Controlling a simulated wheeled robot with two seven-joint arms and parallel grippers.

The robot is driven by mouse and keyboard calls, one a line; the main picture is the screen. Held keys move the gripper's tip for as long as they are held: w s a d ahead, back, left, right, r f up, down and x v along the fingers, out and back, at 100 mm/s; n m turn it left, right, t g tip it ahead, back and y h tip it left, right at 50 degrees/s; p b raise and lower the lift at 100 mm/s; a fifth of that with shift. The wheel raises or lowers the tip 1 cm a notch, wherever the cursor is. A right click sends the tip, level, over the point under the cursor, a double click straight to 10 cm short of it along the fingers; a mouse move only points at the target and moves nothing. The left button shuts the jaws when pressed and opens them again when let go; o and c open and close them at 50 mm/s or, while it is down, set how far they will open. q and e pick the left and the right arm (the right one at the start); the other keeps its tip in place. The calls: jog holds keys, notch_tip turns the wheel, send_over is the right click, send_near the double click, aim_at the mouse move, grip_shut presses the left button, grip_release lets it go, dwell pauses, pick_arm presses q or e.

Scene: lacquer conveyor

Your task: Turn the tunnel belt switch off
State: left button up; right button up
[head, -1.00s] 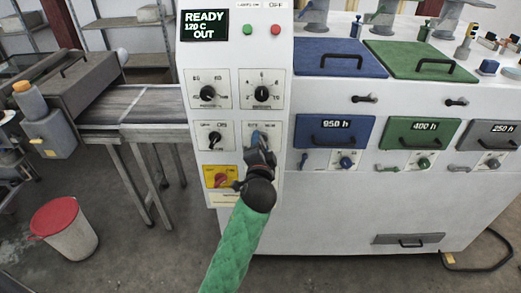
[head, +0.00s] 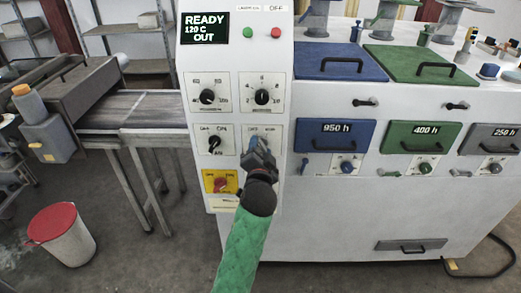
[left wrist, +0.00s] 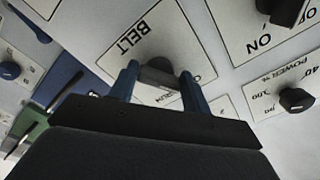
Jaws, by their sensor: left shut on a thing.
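The belt switch is a dark knob (left wrist: 159,72) on a white plate labelled "BELT" (left wrist: 136,36) in the left wrist view, with a partly covered "RUN" mark. My left gripper (left wrist: 157,82) has its two blue fingers on either side of the knob and is shut on it. In the head view the gripper (head: 260,147) is at the switch plate (head: 257,130) on the white control panel and hides most of the knob. I cannot tell which mark the knob points to. My right gripper is in neither view.
Above the plate is a dial (head: 262,97); to its left is another rotary switch (head: 214,142). Below left is a red switch on yellow (head: 221,182). The display (head: 205,26) reads "READY 120 C OUT". A conveyor (head: 140,108) stands left, a red-lidded bin (head: 60,233) on the floor.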

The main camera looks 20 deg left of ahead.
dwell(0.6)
pick_arm(q)
jog(key=o, duration=1)
jog(key=shift+c, duration=0.2)
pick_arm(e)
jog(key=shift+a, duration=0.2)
pick_arm(q)
jog(key=b+v, duration=0.3)
jog(key=v, duration=0.4)
jog(key=shift+s+d, duration=0.2)
jog(key=shift+s, duration=0.2)
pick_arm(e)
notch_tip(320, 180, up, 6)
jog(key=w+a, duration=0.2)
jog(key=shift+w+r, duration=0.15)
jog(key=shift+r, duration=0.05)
